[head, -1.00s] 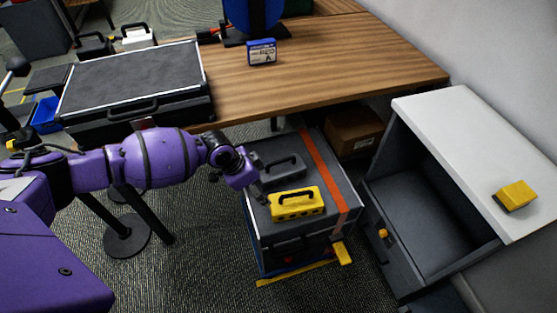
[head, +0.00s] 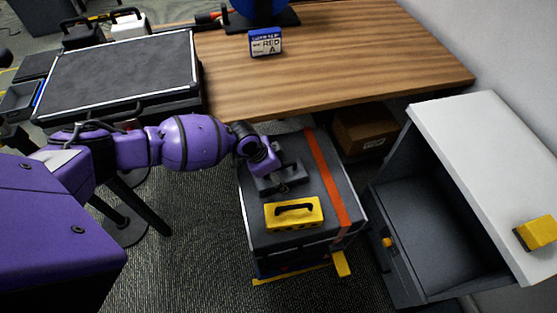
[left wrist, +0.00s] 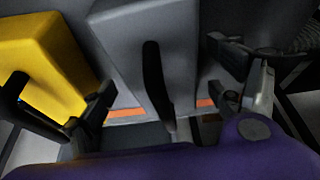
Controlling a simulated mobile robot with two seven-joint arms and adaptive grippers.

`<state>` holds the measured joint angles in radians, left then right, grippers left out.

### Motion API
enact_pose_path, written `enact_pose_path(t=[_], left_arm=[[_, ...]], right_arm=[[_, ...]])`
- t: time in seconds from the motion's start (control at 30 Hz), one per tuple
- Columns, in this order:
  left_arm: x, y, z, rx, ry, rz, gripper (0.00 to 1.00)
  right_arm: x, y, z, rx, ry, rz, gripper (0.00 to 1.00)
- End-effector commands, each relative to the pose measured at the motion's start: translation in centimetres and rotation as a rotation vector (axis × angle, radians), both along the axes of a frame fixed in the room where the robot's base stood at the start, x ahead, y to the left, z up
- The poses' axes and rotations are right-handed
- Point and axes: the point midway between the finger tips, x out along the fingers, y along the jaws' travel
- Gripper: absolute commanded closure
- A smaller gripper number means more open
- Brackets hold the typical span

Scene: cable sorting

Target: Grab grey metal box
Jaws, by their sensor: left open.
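The grey metal box (head: 291,178) with a dark top handle sits on a dark case, behind the yellow box (head: 293,213). My left gripper (head: 270,170) is over the grey box and hides part of it. In the left wrist view, the grey box (left wrist: 186,38) and its handle show between the open fingers of my left gripper (left wrist: 160,88). The fingers are on either side of the box; whether they touch it I cannot tell. The yellow box (left wrist: 40,60) is at the left there. My right gripper is not in view.
The dark case (head: 262,238) has an orange strip on its top. An open grey drawer unit (head: 430,235) stands to its right, with another yellow box (head: 537,233) on the white top. The wooden table (head: 330,70) is behind, holding a large black case (head: 120,75).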

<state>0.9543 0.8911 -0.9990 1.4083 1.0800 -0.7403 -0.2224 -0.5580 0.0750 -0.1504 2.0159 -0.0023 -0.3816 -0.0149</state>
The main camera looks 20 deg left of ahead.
Motion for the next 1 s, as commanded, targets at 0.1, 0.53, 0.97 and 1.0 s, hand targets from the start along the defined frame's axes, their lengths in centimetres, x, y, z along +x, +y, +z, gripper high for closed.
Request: enact_pose_path(t=[0.1, 0.53, 0.97, 1.0], left_arm=[[0.4, -0.4, -1.4, 0.0, 0.001, 0.002, 0.16], [0.6, -0.5, -1.7, 0.0, -0.002, 0.001, 0.33], [0.6, -0.5, -1.7, 0.0, -0.002, 0.001, 0.89], [0.8, -0.6, -1.5, -0.002, -0.005, 0.001, 0.92]], right_arm=[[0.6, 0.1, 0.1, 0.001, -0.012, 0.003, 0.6], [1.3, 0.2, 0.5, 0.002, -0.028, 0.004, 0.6], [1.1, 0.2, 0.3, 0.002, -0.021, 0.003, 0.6], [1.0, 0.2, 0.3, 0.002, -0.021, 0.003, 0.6]])
